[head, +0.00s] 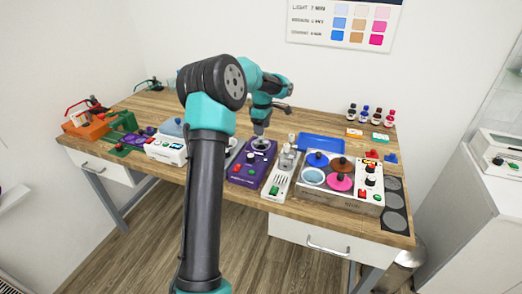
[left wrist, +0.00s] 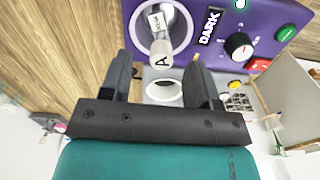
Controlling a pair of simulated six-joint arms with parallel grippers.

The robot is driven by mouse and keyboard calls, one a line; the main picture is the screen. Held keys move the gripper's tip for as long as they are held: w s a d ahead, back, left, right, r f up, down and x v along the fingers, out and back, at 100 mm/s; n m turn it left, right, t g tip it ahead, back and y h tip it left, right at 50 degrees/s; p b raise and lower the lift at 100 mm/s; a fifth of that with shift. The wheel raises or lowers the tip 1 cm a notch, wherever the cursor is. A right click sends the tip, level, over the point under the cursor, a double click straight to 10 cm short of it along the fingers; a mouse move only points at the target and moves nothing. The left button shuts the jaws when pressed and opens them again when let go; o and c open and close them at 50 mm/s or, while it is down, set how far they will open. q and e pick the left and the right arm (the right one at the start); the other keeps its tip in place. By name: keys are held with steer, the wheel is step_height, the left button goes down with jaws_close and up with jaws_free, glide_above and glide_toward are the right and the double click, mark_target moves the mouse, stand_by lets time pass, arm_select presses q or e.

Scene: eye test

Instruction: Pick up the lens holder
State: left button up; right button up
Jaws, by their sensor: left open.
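My left gripper (head: 260,131) points down over the purple device (head: 240,172) near the table's middle. In the left wrist view the gripper (left wrist: 160,58) is open. A white piece marked "A" (left wrist: 161,54) lies between its fingertips, apart from both. It appears within or over the silver ring (left wrist: 187,27) on the purple device (left wrist: 258,72). A white piece with a round opening (left wrist: 163,90) shows farther back between the fingers. I cannot tell which piece is the lens holder. My right gripper is not in view.
A white device (head: 281,185) stands close right of the purple one. Farther right is a grey box with coloured discs (head: 331,199). A blue tray (head: 320,143) and small bottles (head: 364,114) are behind. Orange and green devices (head: 87,125) stand at the left.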

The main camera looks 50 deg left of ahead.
mark_target(261, 143)
arm_select(q)
steer(key=shift+s+f, duration=0.1)
steer(key=shift+f, duration=1.6)
jaws_close()
